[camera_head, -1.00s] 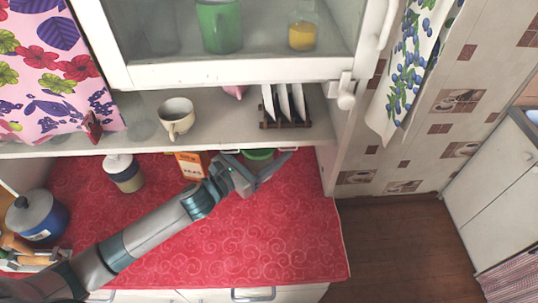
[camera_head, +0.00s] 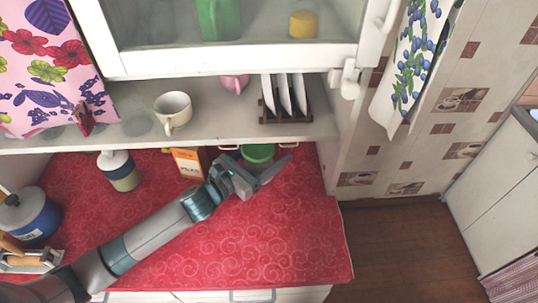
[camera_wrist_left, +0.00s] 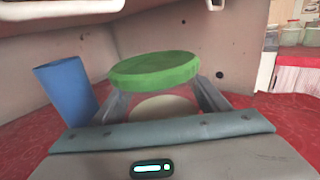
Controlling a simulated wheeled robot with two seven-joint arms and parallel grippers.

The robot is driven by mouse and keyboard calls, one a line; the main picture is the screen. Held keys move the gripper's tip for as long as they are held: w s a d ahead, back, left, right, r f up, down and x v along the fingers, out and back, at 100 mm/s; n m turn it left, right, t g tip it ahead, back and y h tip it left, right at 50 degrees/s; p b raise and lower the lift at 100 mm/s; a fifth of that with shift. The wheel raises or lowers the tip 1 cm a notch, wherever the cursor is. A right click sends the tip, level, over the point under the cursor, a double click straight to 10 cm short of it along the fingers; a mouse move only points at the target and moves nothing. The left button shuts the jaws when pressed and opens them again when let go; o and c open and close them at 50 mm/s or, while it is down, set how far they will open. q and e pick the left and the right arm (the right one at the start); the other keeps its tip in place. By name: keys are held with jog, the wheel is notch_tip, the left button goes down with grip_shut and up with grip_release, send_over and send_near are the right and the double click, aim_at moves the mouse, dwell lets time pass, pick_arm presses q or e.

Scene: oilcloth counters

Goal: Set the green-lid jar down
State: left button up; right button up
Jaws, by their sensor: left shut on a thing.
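The jar's round green lid (camera_head: 257,152) shows at the back of the red counter, under the shelf. In the left wrist view the lid (camera_wrist_left: 153,70) sits on top of the pale jar body (camera_wrist_left: 163,106). My left gripper (camera_head: 262,168) is shut on the jar, with one finger on each side of it below the lid. The jar looks upright. Its lower part is hidden by the gripper, so I cannot tell whether its base touches the counter. My right gripper is not in view.
An orange-and-white carton (camera_head: 188,163) stands just left of the gripper. A blue cup (camera_wrist_left: 66,88) stands left of the jar in the wrist view. A shelf (camera_head: 225,113) with a mug (camera_head: 173,110) and a plate rack (camera_head: 285,112) overhangs. The red counter (camera_head: 270,240) is clear in front.

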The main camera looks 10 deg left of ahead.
aim_at(246, 168)
pick_arm(q)
jog(key=shift+f, duration=0.1)
dwell(0.3)
jog(key=o, duration=1.6)
jog(key=shift+s+a, duration=0.45)
jog(key=b+v, duration=0.4)
jog(key=v, duration=0.5)
jog(key=shift+s+a, duration=0.1)
jog(key=shift+s, duration=0.05)
jog(key=shift+s+a, duration=0.45)
jog(key=shift+s, duration=0.15)
